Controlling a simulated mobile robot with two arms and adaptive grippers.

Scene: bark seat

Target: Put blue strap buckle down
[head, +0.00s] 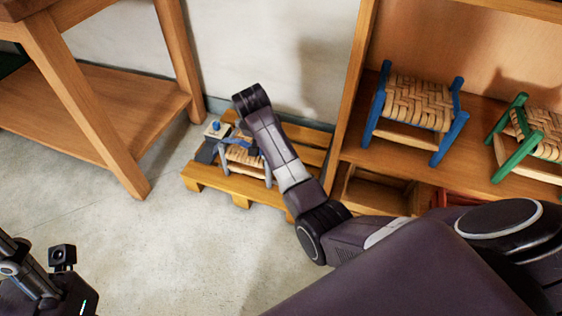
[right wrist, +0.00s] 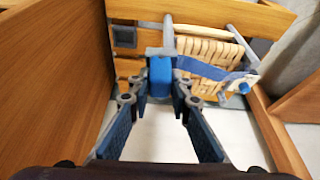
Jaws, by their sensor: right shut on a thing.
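In the right wrist view, the blue strap buckle (right wrist: 160,76) is a small blue block between the fingertips of my right gripper (right wrist: 160,92), which is shut on it. A blue strap (right wrist: 215,76) runs from beside it across the woven seat (right wrist: 205,50) of a small grey-framed stool. The buckle is at the stool's edge; I cannot tell whether it touches the frame. In the head view the stool (head: 242,160) sits on a wooden pallet (head: 225,186), and my right arm partly covers it. My left gripper (head: 18,265) is at the lower left, cut off, its fingers unclear.
A shelf (head: 352,105) on the right holds a blue-framed stool (head: 418,105) and a green-framed stool (head: 535,135). A wooden workbench (head: 85,110) stands at the left. The front floor (head: 190,250) is clear.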

